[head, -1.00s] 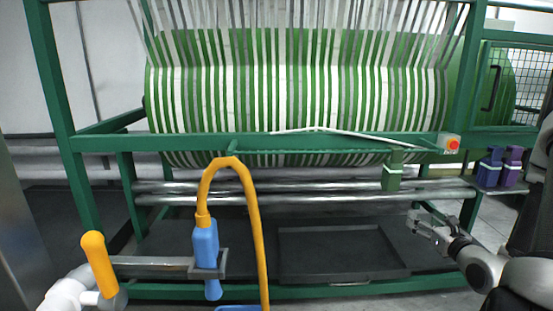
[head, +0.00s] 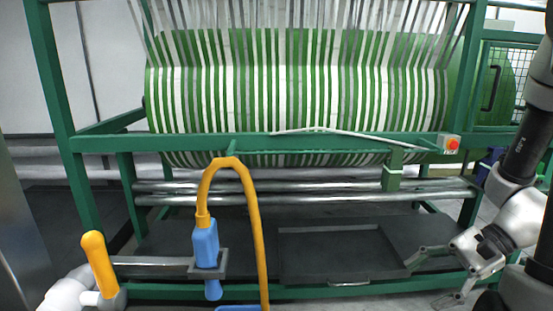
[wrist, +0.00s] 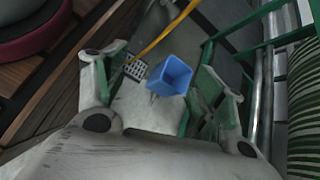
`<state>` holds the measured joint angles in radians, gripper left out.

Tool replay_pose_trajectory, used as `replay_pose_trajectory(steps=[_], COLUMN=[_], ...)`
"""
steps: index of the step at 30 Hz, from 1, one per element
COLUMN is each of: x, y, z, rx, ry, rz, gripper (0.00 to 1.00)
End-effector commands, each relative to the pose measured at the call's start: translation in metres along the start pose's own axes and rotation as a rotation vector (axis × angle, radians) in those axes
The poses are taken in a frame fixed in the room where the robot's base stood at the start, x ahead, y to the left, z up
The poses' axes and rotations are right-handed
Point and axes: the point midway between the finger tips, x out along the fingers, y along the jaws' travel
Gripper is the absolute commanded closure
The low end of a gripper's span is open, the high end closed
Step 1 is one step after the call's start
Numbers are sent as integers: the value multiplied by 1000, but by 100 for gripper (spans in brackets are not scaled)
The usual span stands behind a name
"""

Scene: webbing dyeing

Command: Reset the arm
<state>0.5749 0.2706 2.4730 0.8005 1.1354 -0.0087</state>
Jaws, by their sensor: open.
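My gripper (head: 432,280) is at the lower right of the head view, its two grey fingers spread apart and pointing left. It is in front of the right end of the dark tray (head: 340,257) under the machine, with nothing between the fingers. In the wrist view the fingers stand wide apart, and a blue open-topped bin (wrist: 172,74) shows beyond them, apart from them. My arm runs up along the right edge of the head view.
A green frame holds a large drum (head: 300,95) wound with pale webbing strips. A red button (head: 452,144) sits on its rail. A blue-handled sprayer (head: 205,245) with a yellow hose (head: 257,225) stands at left front. A wooden slatted surface (wrist: 45,85) shows in the wrist view.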

Motion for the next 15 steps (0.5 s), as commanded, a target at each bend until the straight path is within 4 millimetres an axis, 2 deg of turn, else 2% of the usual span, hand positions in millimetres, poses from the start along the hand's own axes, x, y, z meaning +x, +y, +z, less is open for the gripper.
replay_pose_trajectory(steps=[3, 6, 11, 15], x=[-32, -63, -113, -145], y=[23, 30, 21, 4], z=[4, 5, 16, 41], rx=[-254, -453, -750, -975], ry=[160, 296, 516, 687], rz=[214, 366, 548, 630], gripper=[31, 31, 31, 31])
